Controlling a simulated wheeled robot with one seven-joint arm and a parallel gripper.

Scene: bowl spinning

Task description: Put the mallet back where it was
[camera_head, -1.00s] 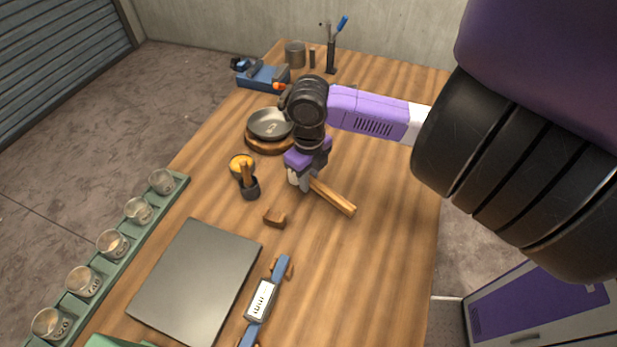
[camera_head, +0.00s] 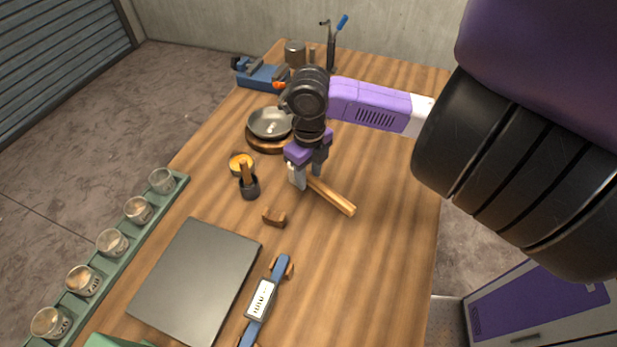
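The mallet's wooden handle (camera_head: 335,198) slants down and to the right across the wooden table, right of centre. Its upper-left end, with any head there, is largely hidden behind my gripper. My gripper (camera_head: 309,172) points down over that end, its two grey fingers spread apart, one on each side of the handle's line. I see no firm grip on the mallet. Whether a finger still touches it, I cannot tell. A small notched brown block (camera_head: 274,218) sits on the table to the lower left of the handle.
A metal bowl (camera_head: 268,122) rests behind on a wooden ring. A grey plate (camera_head: 197,280), blue level-like tool (camera_head: 262,303) and glass-jar rack (camera_head: 118,260) are nearer. Table right is clear.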

